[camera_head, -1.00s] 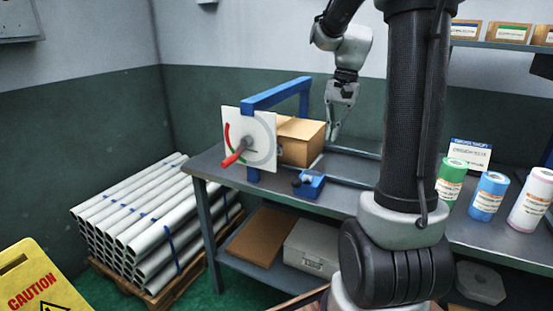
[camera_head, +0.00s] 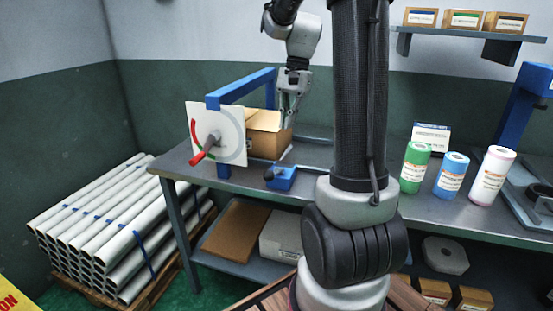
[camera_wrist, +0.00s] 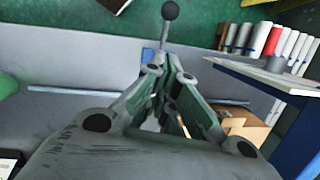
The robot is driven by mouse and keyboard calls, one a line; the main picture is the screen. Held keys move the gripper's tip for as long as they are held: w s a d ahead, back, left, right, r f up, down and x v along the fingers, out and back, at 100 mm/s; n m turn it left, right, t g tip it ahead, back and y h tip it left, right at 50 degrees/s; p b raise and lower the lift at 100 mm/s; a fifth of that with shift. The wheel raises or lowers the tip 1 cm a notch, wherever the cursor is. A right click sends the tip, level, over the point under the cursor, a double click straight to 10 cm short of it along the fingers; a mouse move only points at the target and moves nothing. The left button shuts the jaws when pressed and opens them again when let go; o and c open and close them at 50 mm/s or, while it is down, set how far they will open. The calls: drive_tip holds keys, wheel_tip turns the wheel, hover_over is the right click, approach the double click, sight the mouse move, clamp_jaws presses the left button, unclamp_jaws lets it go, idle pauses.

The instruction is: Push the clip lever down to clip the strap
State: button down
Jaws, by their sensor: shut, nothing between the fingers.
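The clip is a small blue block (camera_head: 283,180) on the front of the grey bench. Its lever ends in a dark knob (camera_head: 268,174), which leans to the left. In the wrist view, a thin rod with a black ball (camera_wrist: 170,10) shows beyond the fingertips and looks like this lever. I cannot make out the strap clearly.
A blue frame (camera_head: 240,87) with a white dial panel (camera_head: 230,135) and red-handled crank (camera_head: 198,157) stands left of the clip. A cardboard carton (camera_head: 266,143) sits behind the clip. Green, blue and white rolls (camera_head: 451,176) stand at right. Pipes (camera_head: 90,222) are stacked at left.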

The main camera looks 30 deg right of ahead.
drive_tip(key=s+a+f, duration=0.1)
drive_tip(key=a+f, duration=0.3)
drive_tip(key=f, duration=0.6)
drive_tip(key=shift+s+a+f, duration=0.15)
drive_tip(key=shift+s+a, duration=0.25)
